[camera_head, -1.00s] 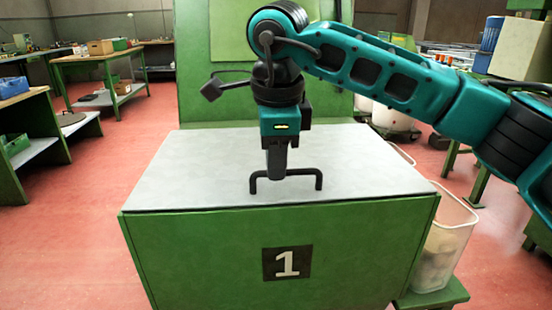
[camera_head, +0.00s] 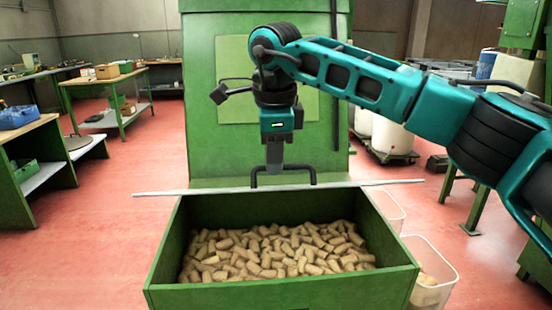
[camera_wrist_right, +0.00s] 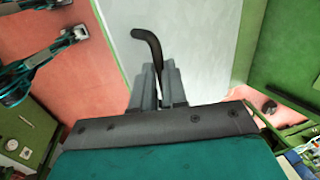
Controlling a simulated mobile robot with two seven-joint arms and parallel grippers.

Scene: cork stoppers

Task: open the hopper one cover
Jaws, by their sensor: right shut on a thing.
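The hopper one cover (camera_head: 350,184) is a thin grey lid, seen nearly edge-on above the back of the green hopper (camera_head: 290,297). A black handle (camera_head: 313,172) stands on the cover. My right gripper (camera_head: 274,169) is shut on the handle's bar. In the right wrist view the gripper (camera_wrist_right: 158,100) has the black handle (camera_wrist_right: 148,40) between its fingers, with the pale cover (camera_wrist_right: 190,40) behind it. The hopper is open at the top and cork stoppers (camera_head: 270,250) show inside. My left gripper is not in view.
A green machine body (camera_head: 230,90) rises behind the hopper. Clear bins (camera_head: 432,275) stand to the right of the hopper, and white drums (camera_head: 392,135) stand farther back. Workbenches (camera_head: 120,85) stand on the left. Red floor is free between them and the hopper.

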